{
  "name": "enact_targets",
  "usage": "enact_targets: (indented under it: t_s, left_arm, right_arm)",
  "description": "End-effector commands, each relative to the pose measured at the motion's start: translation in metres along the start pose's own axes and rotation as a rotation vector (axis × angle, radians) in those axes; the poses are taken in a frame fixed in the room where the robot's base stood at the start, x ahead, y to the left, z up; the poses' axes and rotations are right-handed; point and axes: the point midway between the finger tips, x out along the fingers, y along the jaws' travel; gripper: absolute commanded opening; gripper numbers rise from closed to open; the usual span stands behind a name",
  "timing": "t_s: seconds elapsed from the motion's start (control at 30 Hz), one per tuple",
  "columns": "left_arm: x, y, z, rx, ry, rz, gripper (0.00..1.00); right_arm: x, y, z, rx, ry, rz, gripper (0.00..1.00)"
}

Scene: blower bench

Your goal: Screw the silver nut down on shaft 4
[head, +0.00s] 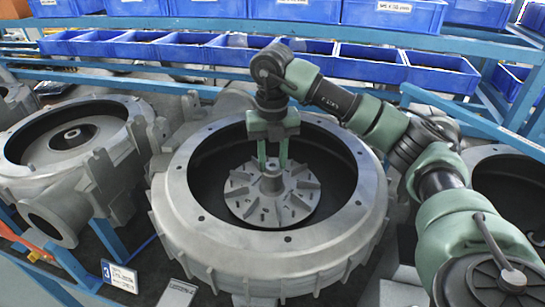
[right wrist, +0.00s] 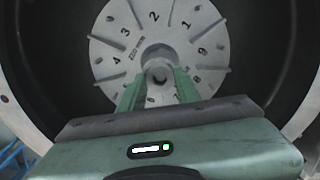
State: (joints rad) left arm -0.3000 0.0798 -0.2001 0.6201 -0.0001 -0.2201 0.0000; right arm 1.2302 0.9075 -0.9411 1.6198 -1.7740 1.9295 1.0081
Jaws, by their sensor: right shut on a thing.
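A large grey blower housing (head: 180,205) stands in the middle of the head view, with a numbered, finned silver impeller disc (head: 240,195) inside it. A round hub with the shaft end (head: 272,182) rises from the disc's centre. My right gripper (head: 273,163) reaches down into the housing from above, its green fingers at the hub top. In the right wrist view its fingers (right wrist: 157,84) close on either side of the silver nut (right wrist: 160,71) at the disc's centre. The fingers partly hide the nut, and its height on the shaft cannot be told. My left gripper is out of view.
Another open housing (head: 50,150) stands at left, and a third (head: 500,165) is partly hidden behind my right arm. A placard marked 3 (head: 120,276) is at the front left. Blue bins (head: 360,62) line the rack behind. The housing's rim surrounds the gripper closely.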

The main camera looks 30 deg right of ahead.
Motion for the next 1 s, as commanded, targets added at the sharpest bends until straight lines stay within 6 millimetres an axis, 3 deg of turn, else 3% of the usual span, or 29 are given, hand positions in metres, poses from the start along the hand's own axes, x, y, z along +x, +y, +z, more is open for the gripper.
enact_targets:
  t_s: [0.33, 0.67, 0.7, 1.0]
  left_arm:
    - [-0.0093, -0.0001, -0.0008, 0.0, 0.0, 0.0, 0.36]
    - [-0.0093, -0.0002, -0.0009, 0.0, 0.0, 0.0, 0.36]
    - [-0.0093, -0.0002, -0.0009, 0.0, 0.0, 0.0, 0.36]
    - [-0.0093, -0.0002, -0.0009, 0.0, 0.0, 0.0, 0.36]
  right_arm:
    - [-0.0006, -0.0008, 0.0003, 0.504, -0.001, -0.002, 0.0]
    - [0.0006, -0.0009, 0.0003, 0.578, 0.0, -0.003, 0.0]
    - [0.0006, -0.0009, 0.0002, 0.577, 0.0, -0.003, 0.39]
    - [0.0004, -0.0006, 0.0002, 0.574, 0.0, -0.002, 0.39]
